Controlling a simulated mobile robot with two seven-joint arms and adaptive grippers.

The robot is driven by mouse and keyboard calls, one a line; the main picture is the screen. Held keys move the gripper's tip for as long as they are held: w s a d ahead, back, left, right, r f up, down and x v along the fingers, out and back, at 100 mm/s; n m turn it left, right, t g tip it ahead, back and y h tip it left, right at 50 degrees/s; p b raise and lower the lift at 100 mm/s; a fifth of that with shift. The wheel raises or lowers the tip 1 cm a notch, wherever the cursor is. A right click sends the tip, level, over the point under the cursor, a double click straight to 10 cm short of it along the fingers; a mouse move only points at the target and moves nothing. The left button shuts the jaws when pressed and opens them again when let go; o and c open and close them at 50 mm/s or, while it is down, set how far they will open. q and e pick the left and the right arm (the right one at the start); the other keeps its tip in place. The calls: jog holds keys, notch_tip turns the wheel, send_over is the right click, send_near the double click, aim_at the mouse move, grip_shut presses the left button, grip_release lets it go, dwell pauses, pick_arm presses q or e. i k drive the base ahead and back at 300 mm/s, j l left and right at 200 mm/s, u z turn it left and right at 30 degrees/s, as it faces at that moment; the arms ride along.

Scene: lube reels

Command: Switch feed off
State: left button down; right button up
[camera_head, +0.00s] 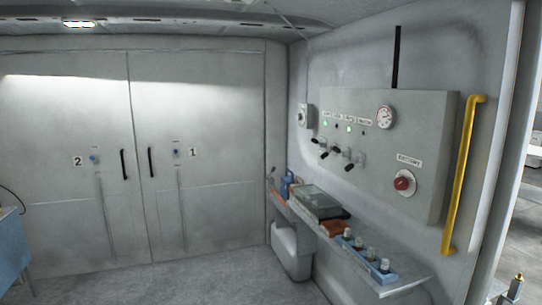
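A grey control panel (425,130) is mounted on the right wall. It carries a row of small labels too blurred to read, with two green lights (348,129) lit below them. Under the lights are several switch levers with black handles (323,155); which one is the feed switch cannot be told. A round gauge (385,117) sits at the top of the panel. A red rotary knob (402,184) under a label that seems to read "BATTERY" is at the lower right. Neither of my grippers is in view.
A narrow shelf (405,286) below the panel holds a clear-lidded box (313,198) and a blue rack (378,270) of small bottles. A yellow handrail (460,180) stands right of the panel. Double doors (70,140) close the back. The middle floor (215,285) is clear.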

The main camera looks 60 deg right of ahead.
aim_at(334, 148)
jog(key=z, duration=1.3)
jog(key=i+l+z, duration=0.3)
jog(key=z, duration=0.15)
jog(key=i+l+z, duration=0.15)
jog(key=i+z, duration=0.3)
jog(key=i+j+z, duration=0.1)
jog(key=i+z, duration=0.25)
jog(key=i+j+z, duration=0.2)
jog(key=i+z, duration=0.2)
jog(key=i, duration=0.15)
jog(key=i+j+z, duration=0.35)
jog(key=i, duration=0.05)
